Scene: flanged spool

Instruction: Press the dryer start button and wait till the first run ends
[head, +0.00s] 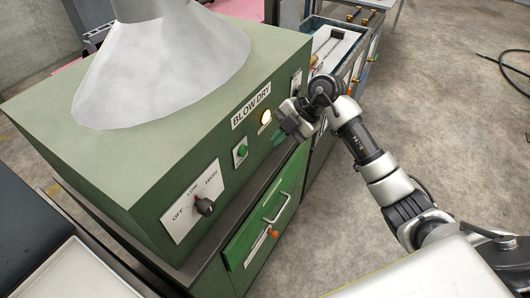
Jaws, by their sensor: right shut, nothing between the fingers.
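The green blow dryer (130,165) fills the left of the head view, with a "BLOW DRY" label on its front. A round green button (241,151) sits on a small white plate on that front; its lettering is too small to read. Up and right of it a round lamp (266,117) glows warm white. A dial (204,206) marked OFF, LOW, HIGH is lower left. My right gripper (286,128) is shut and empty, close to the panel just right of the lamp and apart from the green button. My left gripper is out of view.
A grey-white hood (165,65) rises from the dryer top. Below the panel is a green drawer (262,225) with a metal handle (278,208). Open tanks (335,45) stand beyond. Concrete floor (460,120) is clear at right, with a black cable (505,68) on it.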

